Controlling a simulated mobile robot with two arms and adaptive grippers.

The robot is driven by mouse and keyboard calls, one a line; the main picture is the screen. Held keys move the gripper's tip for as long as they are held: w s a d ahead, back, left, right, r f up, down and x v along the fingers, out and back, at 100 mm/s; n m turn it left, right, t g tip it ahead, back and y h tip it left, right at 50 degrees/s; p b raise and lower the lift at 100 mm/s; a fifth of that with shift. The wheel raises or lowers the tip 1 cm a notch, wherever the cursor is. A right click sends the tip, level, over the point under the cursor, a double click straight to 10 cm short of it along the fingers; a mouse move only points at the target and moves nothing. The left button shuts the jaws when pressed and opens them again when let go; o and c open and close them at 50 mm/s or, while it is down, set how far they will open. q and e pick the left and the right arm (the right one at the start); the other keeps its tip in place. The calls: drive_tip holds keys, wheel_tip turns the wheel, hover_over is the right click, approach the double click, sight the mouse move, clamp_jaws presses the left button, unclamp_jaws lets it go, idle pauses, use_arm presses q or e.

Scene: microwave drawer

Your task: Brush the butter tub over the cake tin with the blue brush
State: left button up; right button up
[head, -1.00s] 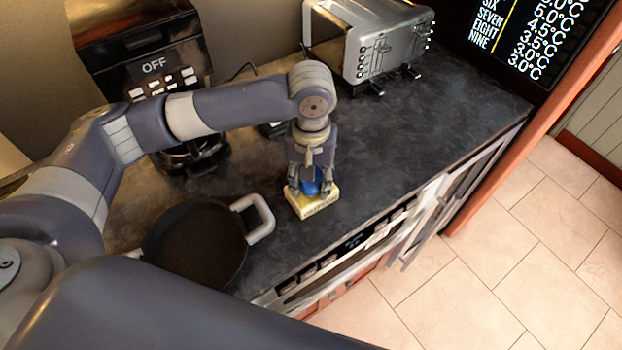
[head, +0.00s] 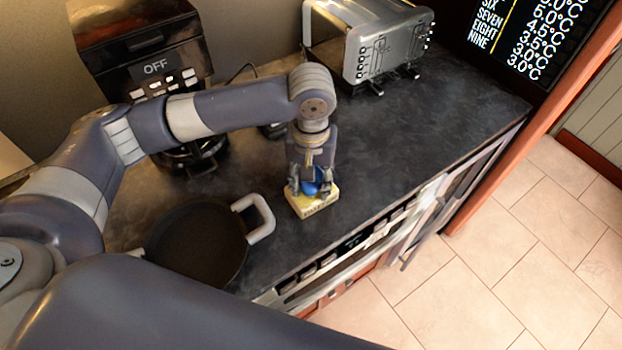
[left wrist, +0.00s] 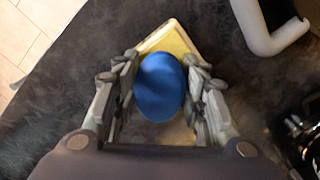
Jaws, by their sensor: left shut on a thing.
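My left gripper (head: 311,184) points down over the butter tub (head: 317,206), a pale yellow block on the dark counter. It is shut on the blue brush (head: 312,175), whose rounded blue top shows between the fingers in the left wrist view (left wrist: 160,87). The brush's lower end is hidden, so I cannot tell whether it touches the tub. The tub also shows behind the brush in the left wrist view (left wrist: 171,36). The cake tin (head: 200,245), round and dark with a pale grey handle, sits left of the tub. My right gripper is not in view.
A coffee machine (head: 140,55) marked OFF stands at the back left. A silver toaster (head: 385,50) stands at the back. The counter (head: 420,125) right of the tub is clear. Its front edge lies close to the tub, above drawers.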

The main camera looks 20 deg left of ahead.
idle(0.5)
use_arm(q)
drive_tip(key=shift+s+f+p, duration=0.1)
drive_tip(key=shift+f+p, duration=0.05)
drive_tip(key=shift+p, duration=0.2)
idle(0.6)
idle(0.4)
wheel_tip(320, 180, up, 7)
drive_tip(key=p, duration=0.9)
drive_tip(key=shift+p, duration=0.4)
idle(0.4)
